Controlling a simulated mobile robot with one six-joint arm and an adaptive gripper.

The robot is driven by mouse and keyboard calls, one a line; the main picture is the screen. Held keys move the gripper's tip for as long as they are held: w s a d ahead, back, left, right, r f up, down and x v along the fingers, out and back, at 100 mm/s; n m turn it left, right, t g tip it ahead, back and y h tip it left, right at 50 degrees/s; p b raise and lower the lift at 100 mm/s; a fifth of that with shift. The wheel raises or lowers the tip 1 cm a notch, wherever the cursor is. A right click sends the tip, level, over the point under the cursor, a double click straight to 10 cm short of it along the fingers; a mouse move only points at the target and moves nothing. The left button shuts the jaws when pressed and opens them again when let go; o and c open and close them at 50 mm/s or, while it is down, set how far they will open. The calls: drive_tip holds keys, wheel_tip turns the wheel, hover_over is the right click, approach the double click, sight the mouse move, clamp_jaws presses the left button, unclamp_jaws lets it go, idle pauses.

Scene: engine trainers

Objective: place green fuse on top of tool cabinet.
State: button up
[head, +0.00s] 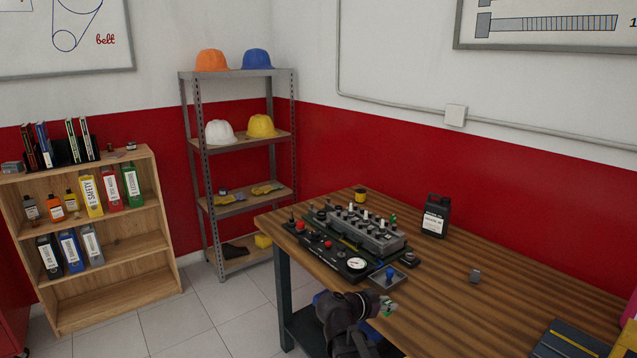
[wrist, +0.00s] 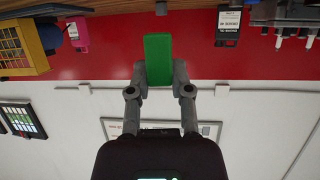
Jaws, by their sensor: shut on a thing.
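The green fuse (wrist: 158,62) is a flat green block, held between the two fingertips of my gripper (wrist: 157,82) in the wrist view. In the head view my gripper (head: 378,315) is by the near edge of the wooden workbench, with a small green part of the fuse (head: 387,312) showing at its tip. The rest of the fuse is hidden there by the gripper. A red cabinet (head: 12,322), perhaps the tool cabinet, is cut off at the lower left edge of the head view. Its top is barely visible.
A wooden bookshelf (head: 115,285) and a metal shelf (head: 240,74) stand at the left. Tiled floor (head: 215,320) between is clear.

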sight(383, 313)
drive_tip(key=shift+r+p, duration=2.5)
drive_tip(key=shift+r, duration=0.45)
drive_tip(key=shift+f, duration=0.1)
wheel_tip(383, 313, down, 9)
drive_tip(key=b, duration=0.9)
drive_tip(key=shift+w, duration=0.15)
drive_tip(key=w, duration=0.4)
drive_tip(key=w+a+b, duration=0.1)
drive_tip(key=w, duration=0.3)
drive_tip(key=w+f, duration=0.1)
drive_tip(key=w, duration=0.4)
drive_tip(key=shift+a+f, duration=0.1)
drive_tip(key=shift+a, duration=0.15)
drive_tip(key=shift+w+b, duration=0.3)
drive_tip(key=shift+w, duration=0.35)
drive_tip(key=shift+w+a+f+b, duration=0.15)
drive_tip(key=shift+w+f+b, duration=0.55)
drive_tip(key=shift+f+b, duration=0.95)
drive_tip(key=shift+f, duration=0.05)
